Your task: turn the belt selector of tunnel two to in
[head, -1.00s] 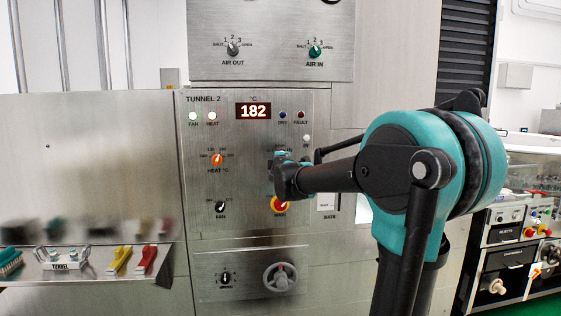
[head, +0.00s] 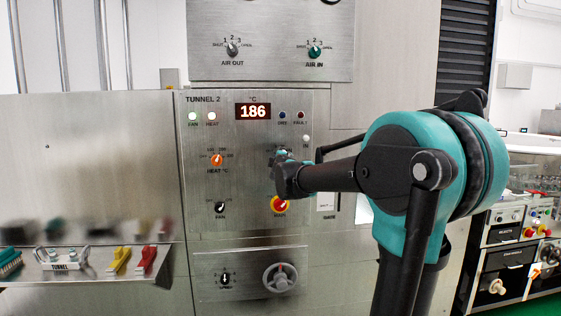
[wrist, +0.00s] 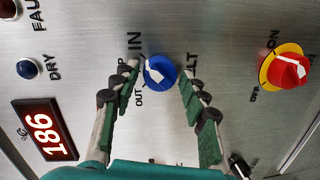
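The belt selector is a round blue knob (wrist: 160,72) with a white pointer, in the middle of the wrist view. The pointer slants to the upper left, on the side of the IN label; I cannot tell exactly which mark it meets. OUT is at its lower left, and a finger partly covers the other labels. My gripper (wrist: 159,77) is open, with one finger on each side of the knob; gaps seem to show on both sides. In the head view, my gripper (head: 284,178) hides most of the selector on the Tunnel 2 panel (head: 240,135).
The red and yellow MAIN switch (head: 280,204) is just below my gripper; it also shows at the right in the wrist view (wrist: 289,70). The orange heat knob (head: 217,160) and black fan knob (head: 220,207) are to the left. The display (head: 253,111) reads 186.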

